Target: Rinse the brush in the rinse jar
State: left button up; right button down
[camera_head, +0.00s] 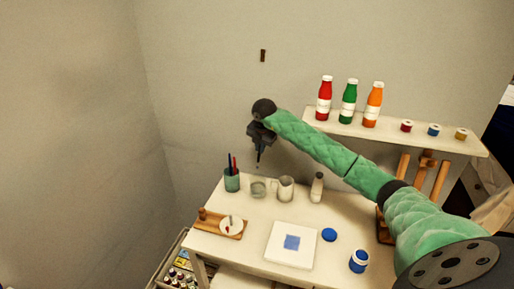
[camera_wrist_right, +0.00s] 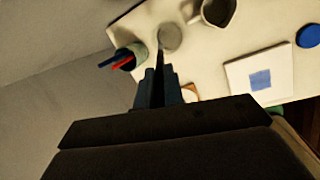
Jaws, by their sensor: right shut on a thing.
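My right gripper (camera_head: 259,146) is shut on a thin dark brush (camera_head: 258,160) that hangs tip down. In the head view the brush is above the rinse jar (camera_head: 259,189), a small glass jar near the back of the table. In the right wrist view the gripper (camera_wrist_right: 157,84) and the brush (camera_wrist_right: 159,52) show from above, with the tip overlapping the edge of the rinse jar (camera_wrist_right: 171,38). In the head view the brush tip is apart from the jar. My left gripper is in neither view.
A cup of brushes (camera_head: 232,181) stands left of the jar and a pitcher (camera_head: 285,189) stands right of it. A white canvas with a blue square (camera_head: 291,244), a blue lid (camera_head: 329,235) and an open paint pot (camera_head: 358,261) lie in front. A shelf with bottles (camera_head: 349,104) is behind.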

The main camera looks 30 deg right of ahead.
jog(key=shift+s+r+n, duration=0.15)
jog(key=shift+s+n, duration=0.05)
jog(key=shift+n, duration=0.1)
jog(key=shift+x, duration=0.75)
jog(key=shift+f+b, duration=3.1)
jog(key=shift+f, duration=2.65)
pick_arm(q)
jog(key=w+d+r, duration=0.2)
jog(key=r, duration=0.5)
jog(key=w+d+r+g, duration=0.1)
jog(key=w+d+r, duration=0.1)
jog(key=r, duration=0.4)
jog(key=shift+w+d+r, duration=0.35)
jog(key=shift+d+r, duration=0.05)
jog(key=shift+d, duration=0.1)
